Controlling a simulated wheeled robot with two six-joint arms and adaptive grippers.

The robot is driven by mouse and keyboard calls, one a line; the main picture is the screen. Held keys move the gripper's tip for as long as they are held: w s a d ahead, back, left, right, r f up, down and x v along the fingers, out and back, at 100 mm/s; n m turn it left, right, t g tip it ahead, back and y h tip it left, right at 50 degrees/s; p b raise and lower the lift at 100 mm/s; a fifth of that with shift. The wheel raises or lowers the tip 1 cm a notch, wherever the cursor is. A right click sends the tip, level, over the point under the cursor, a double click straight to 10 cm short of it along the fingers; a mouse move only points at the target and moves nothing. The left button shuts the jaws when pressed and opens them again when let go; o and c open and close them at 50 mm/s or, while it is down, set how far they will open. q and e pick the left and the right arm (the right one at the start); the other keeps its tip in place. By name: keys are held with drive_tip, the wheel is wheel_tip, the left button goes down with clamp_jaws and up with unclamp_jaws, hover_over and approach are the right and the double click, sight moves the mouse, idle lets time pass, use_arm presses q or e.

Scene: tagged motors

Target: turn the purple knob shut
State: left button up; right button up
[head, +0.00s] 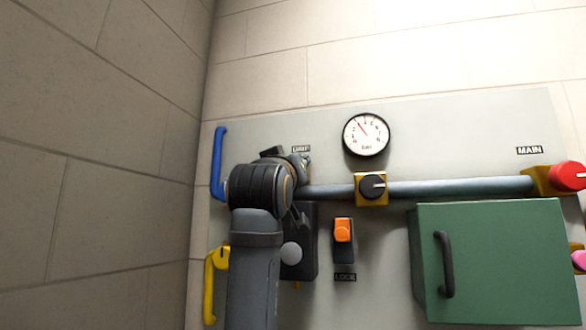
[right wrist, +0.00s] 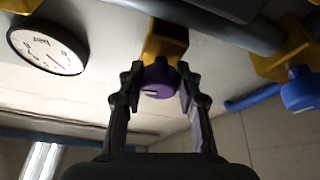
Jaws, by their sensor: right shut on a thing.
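The purple knob (right wrist: 158,82) shows in the right wrist view, on a yellow valve body (right wrist: 165,40) on the pipe. My right gripper (right wrist: 160,76) has its two fingers on either side of the knob and is shut on it. A short pale mark shows on the knob's face. In the head view my right arm stands in front of the left end of the pipe (head: 455,187) and hides the purple knob and most of the gripper. My left gripper is in neither view.
A round gauge (head: 366,134) is above the pipe. A black knob (head: 372,187) and a red knob (head: 568,176) sit along it. Below are an orange switch (head: 343,230) and a protruding green cabinet (head: 490,260). Blue (head: 218,165) and yellow (head: 210,285) handles are left, near the side wall.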

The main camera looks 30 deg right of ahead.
drive_tip(key=n+y, duration=0.1)
drive_tip(key=n, duration=0.1)
drive_tip(key=n+t+y+b, duration=0.1)
drive_tip(key=n, duration=0.2)
drive_tip(key=shift+s, duration=0.1)
drive_tip(key=n+y, duration=0.1)
drive_tip(key=n, duration=0.2)
drive_tip(key=n+y+b, duration=0.1)
drive_tip(key=n, duration=0.2)
drive_tip(key=shift+t+y, duration=0.4)
drive_tip(key=n+y, duration=0.1)
drive_tip(key=n, duration=0.4)
drive_tip(key=shift+r+y, duration=0.15)
drive_tip(key=shift+y, duration=0.25)
drive_tip(key=shift+n+g+y, duration=0.6)
drive_tip(key=shift+n+g, duration=0.3)
drive_tip(key=shift+n, duration=0.9)
drive_tip(key=o, duration=1.2)
drive_tip(key=shift+c, duration=0.2)
